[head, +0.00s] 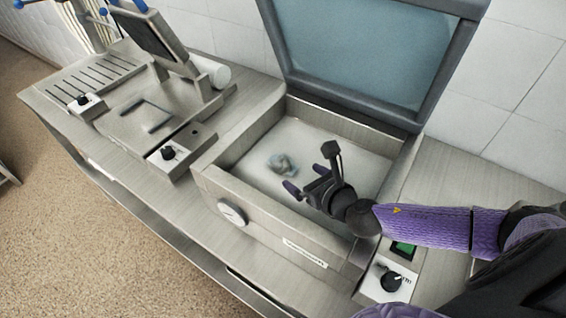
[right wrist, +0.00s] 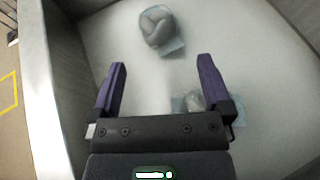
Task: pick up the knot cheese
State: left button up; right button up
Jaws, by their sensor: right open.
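A knot cheese (head: 283,163), pale grey with a bluish clear wrapper, lies on the white floor of an open metal box. In the right wrist view one knot cheese (right wrist: 156,26) lies beyond the fingertips, roughly centred between them. A second wrapped piece (right wrist: 193,101) lies by the right finger and is partly hidden by it. My right gripper (head: 310,172) is inside the box opening, to the right of the visible cheese. Its purple fingers (right wrist: 160,66) are spread and empty, apart from the cheese. My left gripper is not in view.
The metal box (head: 260,215) has high walls around the gripper. Its glazed lid (head: 370,50) stands raised behind. A device with a tilted screen (head: 150,35) stands on the counter at left. A control panel with a knob (head: 385,282) is at front right.

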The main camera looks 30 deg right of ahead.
aim_at(288, 167)
jog(key=b+x, duration=0.1)
jog(key=x, duration=0.7)
jog(key=shift+w+a+b, duration=0.1)
jog(key=shift+w+b, duration=0.1)
jog(key=shift+b, duration=0.15)
jog(key=c, duration=1.2)
